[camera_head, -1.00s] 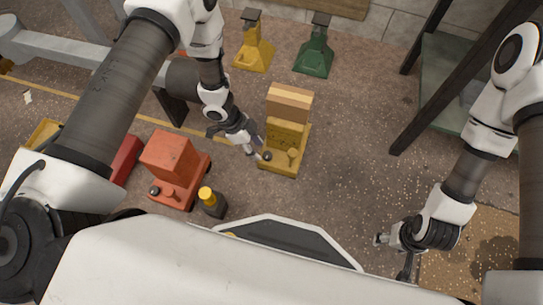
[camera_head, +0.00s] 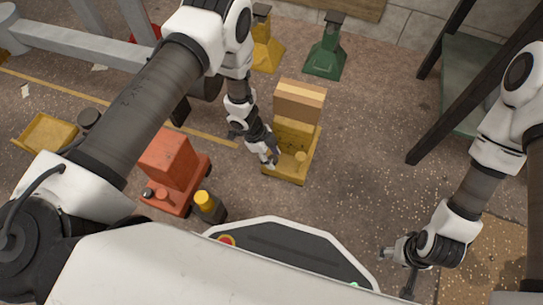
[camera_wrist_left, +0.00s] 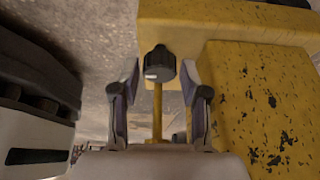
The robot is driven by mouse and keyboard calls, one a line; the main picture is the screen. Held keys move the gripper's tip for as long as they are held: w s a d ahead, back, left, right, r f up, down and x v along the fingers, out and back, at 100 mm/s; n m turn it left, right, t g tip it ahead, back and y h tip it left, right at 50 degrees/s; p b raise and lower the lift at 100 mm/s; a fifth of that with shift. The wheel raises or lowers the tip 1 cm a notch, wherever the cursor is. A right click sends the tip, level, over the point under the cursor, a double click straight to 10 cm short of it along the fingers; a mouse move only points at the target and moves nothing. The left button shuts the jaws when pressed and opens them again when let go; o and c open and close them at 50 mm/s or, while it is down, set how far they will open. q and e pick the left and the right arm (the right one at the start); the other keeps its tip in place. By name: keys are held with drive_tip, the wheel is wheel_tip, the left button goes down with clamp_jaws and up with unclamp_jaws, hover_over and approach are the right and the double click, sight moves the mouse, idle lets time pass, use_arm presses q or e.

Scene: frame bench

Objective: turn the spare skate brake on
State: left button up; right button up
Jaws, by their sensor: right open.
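A yellow skate (camera_head: 283,171) with tan blocks (camera_head: 299,100) on it stands on the floor near the picture's middle. My left gripper (camera_head: 272,160) is at its front left corner and hides the knob there. In the left wrist view, a black knob (camera_wrist_left: 160,63) with a white mark sits on a thin yellow rod beside the yellow body (camera_wrist_left: 262,100). My left fingers (camera_wrist_left: 160,93) are apart, one on each side of the rod, with the knob just beyond the tips. Contact cannot be told. My right gripper (camera_head: 397,271) is open and empty at the lower right.
An orange-red skate (camera_head: 170,163) and a dark bottle-like item with a yellow cap (camera_head: 207,203) stand left of the yellow skate. Yellow and green stands (camera_head: 326,55) are behind. A dark-legged bench (camera_head: 468,75) is at right. The floor between is clear.

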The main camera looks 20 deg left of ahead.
use_arm(q)
clamp_jaws()
drive_tip(key=n+p, duration=0.1)
drive_tip(key=n+t+p, duration=0.1)
drive_tip(key=n+p, duration=0.1)
drive_tip(key=shift+s+r, duration=0.15)
drive_tip(key=shift+r, duration=0.1)
drive_tip(key=n+t+p, duration=0.1)
drive_tip(key=n+p, duration=0.1)
drive_tip(key=n+t+p, duration=0.1)
drive_tip(key=n+p, duration=0.1)
drive_tip(key=shift+s+n+y, duration=0.1)
drive_tip(key=shift+n+y, duration=0.2)
drive_tip(key=n+p, duration=0.1)
drive_tip(key=n, duration=0.1)
drive_tip(key=n+t+y+p, duration=0.1)
drive_tip(key=n, duration=0.1)
drive_tip(key=shift+d+f+n+y, duration=0.15)
drive_tip(key=shift+n+y, duration=0.15)
drive_tip(key=n, duration=0.2)
drive_tip(key=n+y+p, duration=0.1)
drive_tip(key=n, duration=0.1)
drive_tip(key=shift+d+f+n+t+y, duration=0.1)
drive_tip(key=shift+n+t+y, duration=0.2)
drive_tip(key=shift+n+t, duration=0.1)
